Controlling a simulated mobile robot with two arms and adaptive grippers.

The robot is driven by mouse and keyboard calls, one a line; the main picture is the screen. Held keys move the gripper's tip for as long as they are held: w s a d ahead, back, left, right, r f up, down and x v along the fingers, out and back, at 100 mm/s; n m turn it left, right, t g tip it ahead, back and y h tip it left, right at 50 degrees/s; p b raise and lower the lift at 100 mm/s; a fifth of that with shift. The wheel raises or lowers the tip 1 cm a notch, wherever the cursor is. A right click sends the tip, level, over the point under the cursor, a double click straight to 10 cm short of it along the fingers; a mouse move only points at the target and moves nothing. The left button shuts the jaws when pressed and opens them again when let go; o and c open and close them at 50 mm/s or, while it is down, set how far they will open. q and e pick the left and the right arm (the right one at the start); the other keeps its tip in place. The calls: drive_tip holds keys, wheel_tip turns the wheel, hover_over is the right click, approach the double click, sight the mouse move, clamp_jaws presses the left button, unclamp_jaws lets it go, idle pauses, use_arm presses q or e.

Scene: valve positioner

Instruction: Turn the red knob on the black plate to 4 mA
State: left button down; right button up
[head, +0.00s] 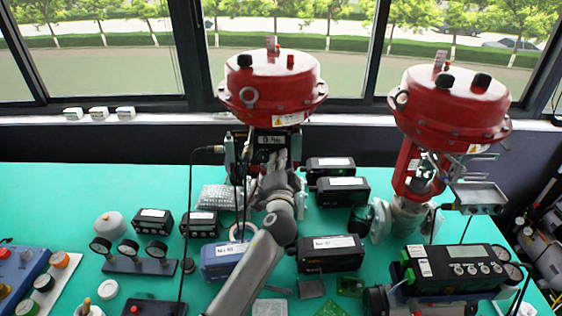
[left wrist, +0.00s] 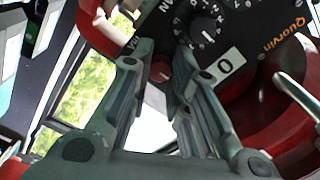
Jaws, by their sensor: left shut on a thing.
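In the left wrist view, the black plate (left wrist: 252,20) fills the top right and carries white lettering, a black dial knob (left wrist: 207,28) and a white label reading 0. The small red knob (left wrist: 160,70) shows between the fingertips of my left gripper (left wrist: 162,62), which is shut on it. The fingers partly hide the knob and its scale, so I cannot read its setting. In the head view, my left gripper (head: 277,160) reaches up to the front of the left red actuator (head: 272,85), and the arm hides most of the plate. My right gripper is not in view.
A second red actuator (head: 450,105) stands to the right on its valve. Several black and blue boxes, such as a black box (head: 330,262), lie on the green table (head: 60,195). Gauges (head: 128,246) stand at the left. Thin cables hang left of my arm.

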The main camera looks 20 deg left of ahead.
use_arm(q)
drive_tip(key=shift+m, duration=0.3)
drive_tip(key=c, duration=1.6)
unclamp_jaws()
drive_tip(key=v, duration=1.2)
drive_tip(key=shift+s+d, duration=0.1)
